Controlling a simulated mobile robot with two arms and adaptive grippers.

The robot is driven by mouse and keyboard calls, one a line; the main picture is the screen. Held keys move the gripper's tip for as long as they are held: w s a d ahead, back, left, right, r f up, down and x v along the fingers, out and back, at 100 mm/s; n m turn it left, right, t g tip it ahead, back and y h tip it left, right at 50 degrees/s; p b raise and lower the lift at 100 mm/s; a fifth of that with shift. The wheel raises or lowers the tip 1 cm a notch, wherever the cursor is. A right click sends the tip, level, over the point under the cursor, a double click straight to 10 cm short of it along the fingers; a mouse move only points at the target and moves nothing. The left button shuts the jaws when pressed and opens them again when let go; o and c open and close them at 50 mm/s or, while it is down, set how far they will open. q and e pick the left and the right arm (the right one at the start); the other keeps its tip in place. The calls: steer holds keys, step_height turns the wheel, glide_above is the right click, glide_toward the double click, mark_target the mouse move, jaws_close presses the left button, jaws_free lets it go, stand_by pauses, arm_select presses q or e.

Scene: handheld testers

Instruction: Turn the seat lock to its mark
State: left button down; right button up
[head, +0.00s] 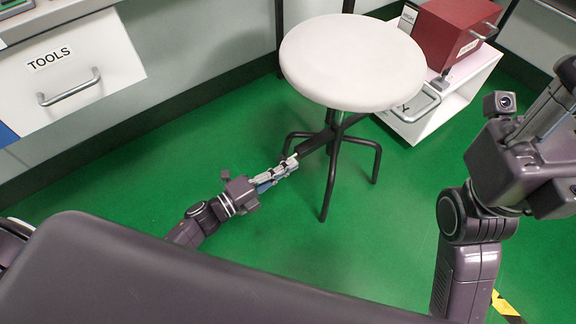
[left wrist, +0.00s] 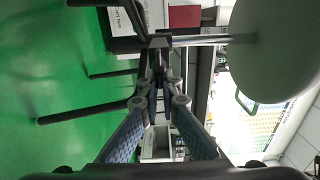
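The stool (head: 352,62) has a round white seat and a dark column on splayed legs. A dark bar, seemingly the seat lock (head: 318,142), sticks out from the column under the seat toward my left gripper (head: 292,162). In the left wrist view, my left gripper (left wrist: 158,84) has its fingers drawn together around the bar's near end, beside the column (left wrist: 205,39). The fingers hide much of the bar. I cannot make out the mark. My right gripper (head: 550,112) is raised at the right edge, partly cut off, away from the stool.
A white drawer unit labelled TOOLS (head: 85,80) stands at the left. Behind the stool, a red box (head: 452,35) sits on a low white cabinet (head: 428,118) with a handle. The green floor (head: 290,245) is clear in front of the stool.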

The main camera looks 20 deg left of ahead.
arm_select(q)
steer(key=shift+w+a+f, duration=0.1)
steer(key=shift+a+f, duration=0.1)
steer(key=shift+a, duration=0.15)
steer(key=c, duration=2.2)
jaws_free()
steer(key=shift+o, duration=0.2)
steer(key=shift+r, duration=0.15)
steer(key=v, duration=1.2)
